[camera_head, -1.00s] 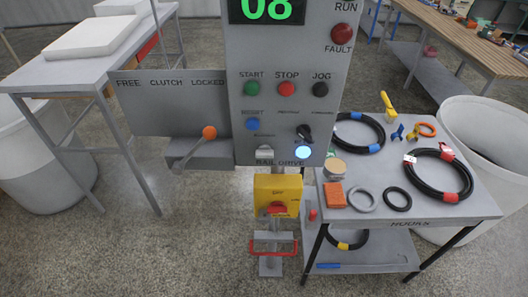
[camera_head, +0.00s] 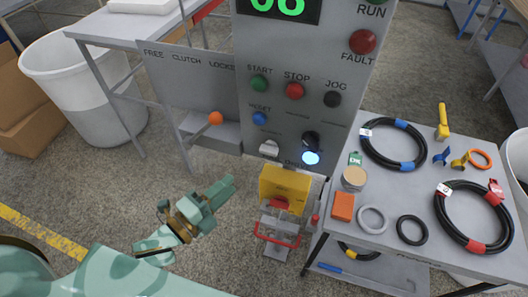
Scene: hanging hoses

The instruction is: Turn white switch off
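A small whitish switch knob (camera_head: 268,149) sits low on the grey control panel (camera_head: 290,50), below the blue RESET button (camera_head: 260,118). Its label is too blurred to read, and I cannot tell its setting. A black knob (camera_head: 310,140) and a glowing pale lamp (camera_head: 311,158) are to its right. My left gripper (camera_head: 220,192) is pale green and points up and right. In the picture it is below and left of the white switch, apart from the panel. Its fingers look close together, but I cannot tell whether they are shut. My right gripper is not in view.
A grey table (camera_head: 395,235) with coiled black hoses and rings is at the right. A white bin (camera_head: 80,85) stands at the left.

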